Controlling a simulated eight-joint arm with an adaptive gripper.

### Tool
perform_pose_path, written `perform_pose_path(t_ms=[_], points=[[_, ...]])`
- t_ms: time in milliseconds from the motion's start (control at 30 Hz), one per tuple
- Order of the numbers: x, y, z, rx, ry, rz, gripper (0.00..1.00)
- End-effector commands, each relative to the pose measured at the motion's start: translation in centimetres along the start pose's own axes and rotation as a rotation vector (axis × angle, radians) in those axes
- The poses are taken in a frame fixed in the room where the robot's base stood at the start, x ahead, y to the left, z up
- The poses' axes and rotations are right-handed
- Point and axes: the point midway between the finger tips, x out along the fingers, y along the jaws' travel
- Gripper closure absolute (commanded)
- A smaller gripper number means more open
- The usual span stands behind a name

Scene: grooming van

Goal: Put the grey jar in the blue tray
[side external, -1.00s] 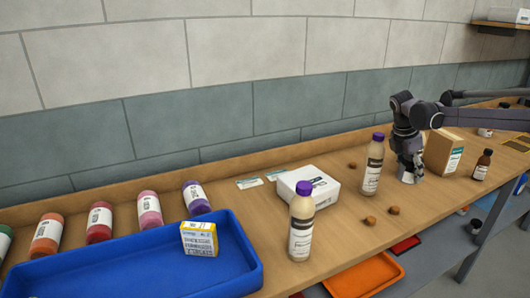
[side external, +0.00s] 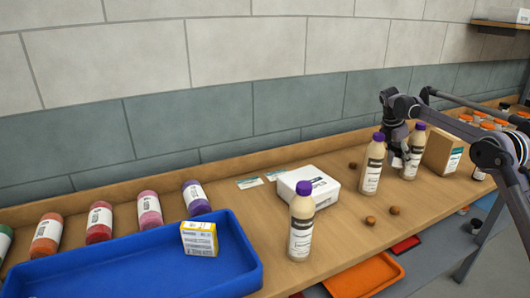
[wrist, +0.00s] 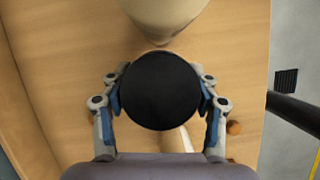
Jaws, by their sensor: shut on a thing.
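My gripper (side external: 397,150) is between and partly behind two purple-capped bottles on the wooden bench. In the wrist view my gripper (wrist: 160,97) is shut on a round thing with a flat black top (wrist: 160,90), which I take to be the grey jar. Its two fingers press on opposite sides. The jar's body is hidden under its top in the wrist view and mostly hidden by the bottles in the side view. The blue tray (side external: 110,278) lies at the front left, well away from my gripper. A yellow-and-white box (side external: 199,239) stands in it.
Purple-capped bottles (side external: 371,166) and (side external: 411,155) flank my gripper. Another bottle (side external: 301,225) and a white box (side external: 308,187) stand towards the tray. A cardboard box (side external: 441,151) is at right. Small brown lumps (side external: 370,220) lie in front. Several coloured bottles (side external: 149,209) line the tray's back.

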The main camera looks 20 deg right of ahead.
Motion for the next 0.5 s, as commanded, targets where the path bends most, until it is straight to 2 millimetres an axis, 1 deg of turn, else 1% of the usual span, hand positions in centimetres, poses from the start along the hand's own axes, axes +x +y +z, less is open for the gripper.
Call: perform_pose_path(t_ms=[100,267,400,500], points=[[1.4,0.0,-0.6,0.000,0.000,0.000,0.77],[2.6,0.0,-1.1,0.000,0.000,0.000,0.77],[4.5,0.0,-1.9,0.000,0.000,0.000,0.77],[5.4,-0.1,-2.3,0.000,0.000,0.000,0.77]])
